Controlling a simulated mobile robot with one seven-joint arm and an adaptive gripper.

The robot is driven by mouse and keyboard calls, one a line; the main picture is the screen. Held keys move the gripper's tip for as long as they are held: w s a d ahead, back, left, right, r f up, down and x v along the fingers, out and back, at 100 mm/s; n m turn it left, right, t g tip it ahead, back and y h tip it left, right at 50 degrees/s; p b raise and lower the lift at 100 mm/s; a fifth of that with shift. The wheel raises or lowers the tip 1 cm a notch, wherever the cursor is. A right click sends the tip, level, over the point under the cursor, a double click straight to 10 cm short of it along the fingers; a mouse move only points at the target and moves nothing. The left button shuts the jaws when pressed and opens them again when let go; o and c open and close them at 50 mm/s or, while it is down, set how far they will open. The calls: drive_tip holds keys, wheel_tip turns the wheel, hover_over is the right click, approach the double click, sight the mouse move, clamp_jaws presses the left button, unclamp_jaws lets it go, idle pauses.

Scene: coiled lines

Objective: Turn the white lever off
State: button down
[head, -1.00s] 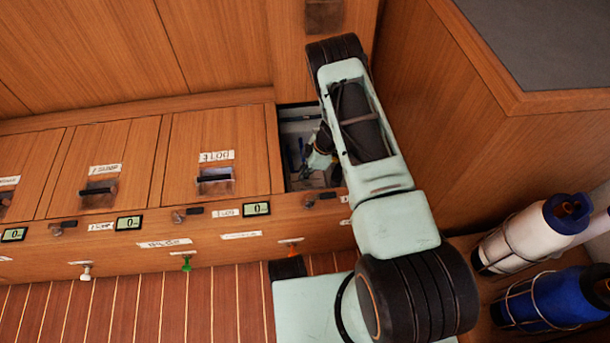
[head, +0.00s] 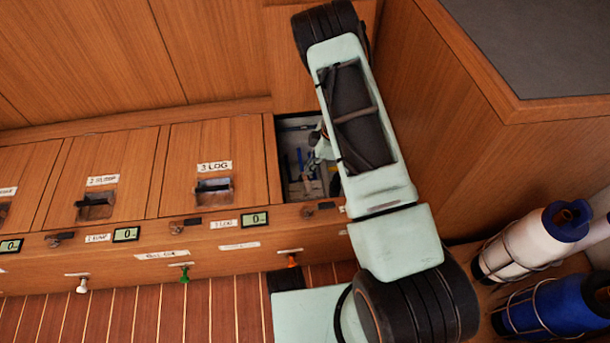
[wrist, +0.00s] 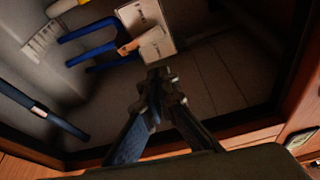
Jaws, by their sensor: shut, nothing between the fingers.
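A small white lever (head: 82,284) hangs from the front panel at the lower left of the head view, below a long wooden ledge. Green (head: 185,273) and orange (head: 291,258) levers of similar shape stand to its right on the same panel. My gripper (wrist: 160,84) is shut and empty. It shows in the wrist view over an open compartment; in the head view my arm link mostly hides it. It is well to the right of the white lever and apart from it. The white lever is not visible in the wrist view.
The open compartment (head: 293,172) holds blue-handled tools (wrist: 92,38) and small white boxes (wrist: 145,18). Lidded lockers (head: 212,170) with black-handled catches (head: 186,223) lie left of it.

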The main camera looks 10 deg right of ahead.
drive_tip(key=w+d+r+m+t+h, duration=0.25)
drive_tip(key=w+d+m+t, duration=0.35)
drive_tip(key=w, duration=0.6)
drive_tip(key=d+r+m+g+h+p, duration=0.15)
drive_tip(key=d+m+h, duration=0.35)
drive_tip(key=d+m, duration=0.6)
drive_tip(key=s+d+m+g, duration=0.2)
drive_tip(key=s+m, duration=0.1)
drive_tip(key=m, duration=0.2)
drive_tip(key=m+g+y+p, duration=0.25)
drive_tip(key=m+y, duration=0.45)
drive_tip(key=m, duration=0.4)
approach(306, 181)
drive_tip(key=s+d+r+b, duration=0.1)
drive_tip(key=d+r, duration=0.1)
drive_tip(key=d, duration=0.1)
drive_tip(key=shift+g+h, duration=0.25)
drive_tip(key=shift+g, duration=0.15)
drive_tip(key=b+x, duration=0.3)
drive_tip(key=x, duration=0.6)
drive_tip(key=shift+s+a+f, duration=0.1)
drive_tip(key=shift+a+f, duration=0.05)
drive_tip(key=shift+f, duration=0.25)
